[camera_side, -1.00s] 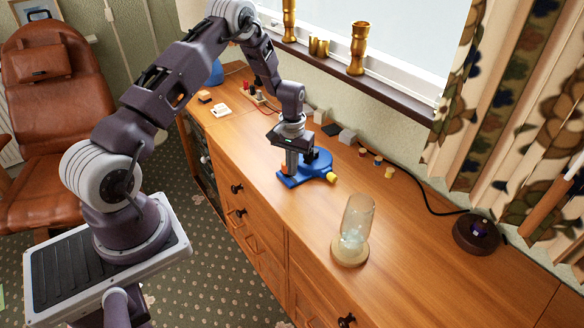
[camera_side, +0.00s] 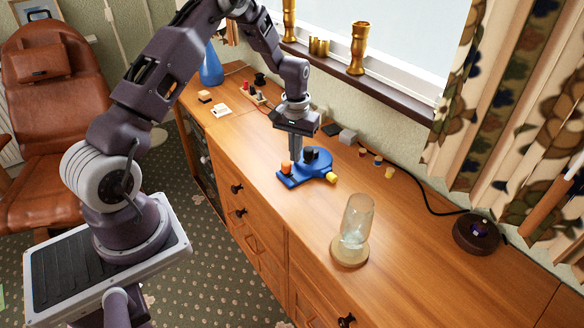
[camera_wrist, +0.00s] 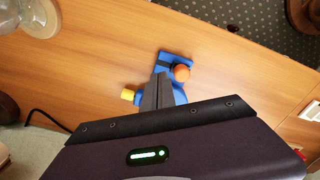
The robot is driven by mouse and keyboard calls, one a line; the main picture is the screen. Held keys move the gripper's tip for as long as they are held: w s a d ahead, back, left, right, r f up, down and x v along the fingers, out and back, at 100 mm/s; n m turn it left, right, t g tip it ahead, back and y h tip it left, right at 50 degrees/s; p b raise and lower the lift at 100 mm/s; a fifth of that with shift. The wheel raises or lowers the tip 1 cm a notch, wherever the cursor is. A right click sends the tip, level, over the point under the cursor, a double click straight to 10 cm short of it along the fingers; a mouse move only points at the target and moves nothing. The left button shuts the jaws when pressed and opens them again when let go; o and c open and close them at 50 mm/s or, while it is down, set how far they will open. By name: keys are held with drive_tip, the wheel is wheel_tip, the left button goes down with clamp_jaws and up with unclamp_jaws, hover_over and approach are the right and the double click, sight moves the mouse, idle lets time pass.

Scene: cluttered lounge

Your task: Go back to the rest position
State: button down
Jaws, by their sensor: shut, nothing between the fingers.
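My gripper (camera_side: 296,157) is shut and empty, pointing down just above a blue device (camera_side: 306,175) on the wooden cabinet. The orange knob (camera_wrist: 181,73) and the yellow knob (camera_wrist: 128,95) show on either side. I cannot tell how large the gap is between fingertips and device.
The wooden cabinet top (camera_side: 415,265) is mostly clear to the right. A glass dome (camera_side: 355,225) stands there, and a dark round base (camera_side: 477,233) with a cable lies further right. Small blocks line the wall. A blue vase (camera_side: 211,66) stands at the far left.

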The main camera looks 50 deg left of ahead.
drive_tip(key=shift+r, duration=0.25)
drive_tip(key=s+d+r+m+t, duration=0.1)
drive_tip(key=s+d+r, duration=0.25)
drive_tip(key=r, duration=0.45)
drive_tip(key=s+d+r+m+t, duration=0.1)
drive_tip(key=s+d+r, duration=0.25)
drive_tip(key=r, duration=0.45)
drive_tip(key=s+d+r+m+t, duration=0.1)
drive_tip(key=s+d+r, duration=0.25)
drive_tip(key=r, duration=0.45)
drive_tip(key=s+d+r+m+t, duration=0.1)
drive_tip(key=s+d, duration=0.2)
drive_tip(key=s, duration=0.6)
drive_tip(key=s+d+r+m+t, duration=0.1)
drive_tip(key=s+d+r+m, duration=0.1)
drive_tip(key=s, duration=0.6)
drive_tip(key=shift+s+d+r+t, duration=0.3)
drive_tip(key=shift+s+d, duration=0.1)
drive_tip(key=shift+d, duration=0.25)
drive_tip(key=c, duration=2.2)
unclamp_jaws()
